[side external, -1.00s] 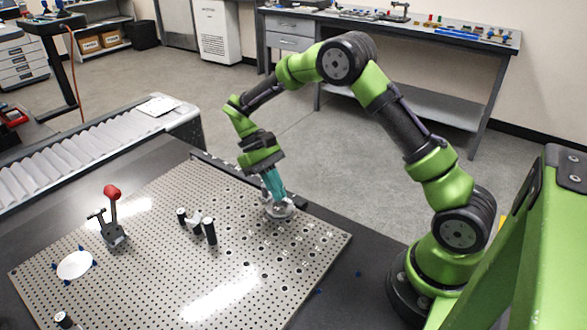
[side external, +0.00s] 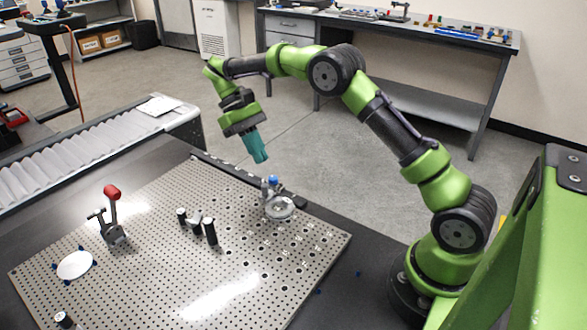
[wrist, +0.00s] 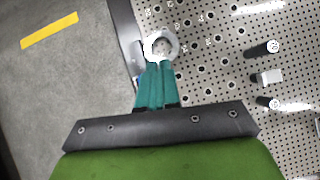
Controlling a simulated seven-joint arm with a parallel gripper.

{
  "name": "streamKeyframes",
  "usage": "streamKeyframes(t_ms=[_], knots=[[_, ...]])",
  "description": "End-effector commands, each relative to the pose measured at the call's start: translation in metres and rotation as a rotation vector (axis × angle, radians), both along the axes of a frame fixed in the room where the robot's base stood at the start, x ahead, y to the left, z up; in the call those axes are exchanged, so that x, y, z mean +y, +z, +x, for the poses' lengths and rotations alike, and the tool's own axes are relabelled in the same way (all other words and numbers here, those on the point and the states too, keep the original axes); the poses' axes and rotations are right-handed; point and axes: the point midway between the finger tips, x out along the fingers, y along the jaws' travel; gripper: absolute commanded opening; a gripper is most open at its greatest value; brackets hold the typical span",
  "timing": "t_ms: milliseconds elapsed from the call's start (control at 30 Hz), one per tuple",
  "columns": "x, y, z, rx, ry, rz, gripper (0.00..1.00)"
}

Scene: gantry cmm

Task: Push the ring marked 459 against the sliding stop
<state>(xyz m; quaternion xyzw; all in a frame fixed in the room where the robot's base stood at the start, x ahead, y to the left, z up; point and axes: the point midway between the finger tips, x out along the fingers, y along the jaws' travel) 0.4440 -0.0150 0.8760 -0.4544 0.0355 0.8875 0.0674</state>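A pale metal ring (side external: 281,215) lies flat on the perforated plate near its back right edge. It also shows in the wrist view (wrist: 175,46); no marking on it is legible. A small metal piece with a blue top (side external: 272,182) stands just behind the ring, very close to it; it may be the sliding stop, and I cannot tell whether they touch. My gripper (side external: 260,158) has teal fingers, held close together with nothing between them. It hangs in the air above and behind the ring, clear of it. In the wrist view the fingertips (wrist: 158,64) only overlap the ring's near edge.
The perforated plate (side external: 150,220) carries a red-knobbed clamp (side external: 112,215), black posts (side external: 210,231) around a light block, and a white disc (side external: 74,265) among blue pins. A dark rail (side external: 235,172) runs along the back edge. The plate's front middle is clear.

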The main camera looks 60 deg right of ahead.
Motion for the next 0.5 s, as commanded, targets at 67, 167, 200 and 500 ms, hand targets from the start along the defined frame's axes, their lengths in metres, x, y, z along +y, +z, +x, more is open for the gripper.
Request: streamKeyframes(t_ms=[67,167,200,500], knots=[[-0.003,0.001,0.0,-0.002,-0.006,0.0,0.15],[-0.012,0.015,0.0,-0.031,-0.028,0.009,0.31],[-0.015,0.024,-0.003,-0.043,-0.037,0.023,0.37],[-0.019,0.07,-0.04,-0.291,0.579,0.368,0.5]])
